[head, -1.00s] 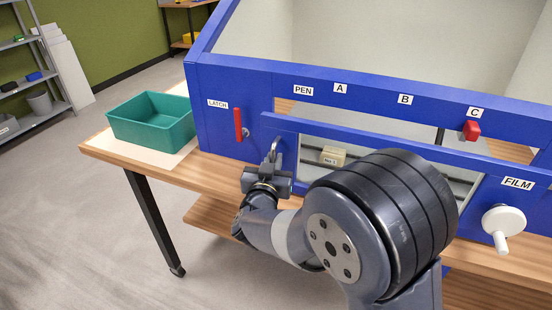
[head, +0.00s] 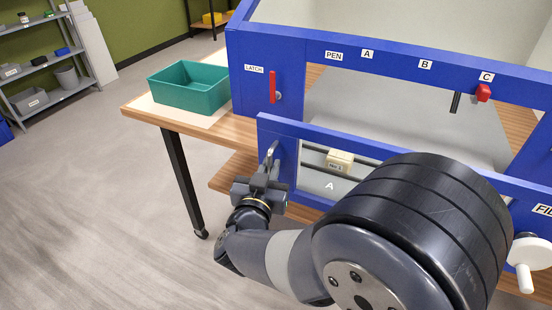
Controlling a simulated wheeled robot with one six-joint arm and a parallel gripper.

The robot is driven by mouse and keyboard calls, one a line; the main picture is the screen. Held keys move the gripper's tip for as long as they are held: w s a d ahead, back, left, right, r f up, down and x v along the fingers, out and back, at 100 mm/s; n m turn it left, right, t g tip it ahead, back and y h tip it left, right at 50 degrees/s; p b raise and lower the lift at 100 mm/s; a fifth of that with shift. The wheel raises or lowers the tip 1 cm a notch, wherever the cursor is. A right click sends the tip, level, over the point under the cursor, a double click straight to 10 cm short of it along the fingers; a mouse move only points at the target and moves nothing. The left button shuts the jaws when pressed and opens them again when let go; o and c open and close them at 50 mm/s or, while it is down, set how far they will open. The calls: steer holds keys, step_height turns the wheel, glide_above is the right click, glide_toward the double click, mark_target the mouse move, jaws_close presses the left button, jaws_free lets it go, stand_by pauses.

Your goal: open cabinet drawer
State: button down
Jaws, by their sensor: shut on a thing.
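The blue cabinet (head: 245,65) stands on a wooden bench and has a label "LATCH" beside an upright red lever (head: 273,87). Its blue framed front (head: 350,146) stands out from the cabinet face, with a gap showing behind its top edge. My gripper (head: 266,172) is shut on the metal handle (head: 270,152) at the left end of this front. The fingers partly hide the handle. Inside the frame a small cream tagged block (head: 340,161) sits by dark rails, above a pale panel marked "A". My arm hides the front's lower right.
A teal bin (head: 188,87) stands on a pale mat at the bench's left end. A red knob (head: 483,92) sits under label C. A white crank wheel (head: 532,255) is at the right edge. The floor at left is clear, with grey shelving (head: 62,65) behind.

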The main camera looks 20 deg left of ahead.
steer(key=shift+s, duration=0.65)
steer(key=c, duration=1.5)
jaws_free()
steer(key=shift+c, duration=0.2)
steer(key=shift+s, duration=0.1)
steer(key=s+d+b, duration=0.1)
steer(key=s, duration=0.9)
steer(key=shift+s, duration=0.25)
steer(key=w, duration=0.7)
steer(key=w+a+p, duration=0.1)
steer(key=w, duration=0.2)
steer(key=shift+w, duration=0.7)
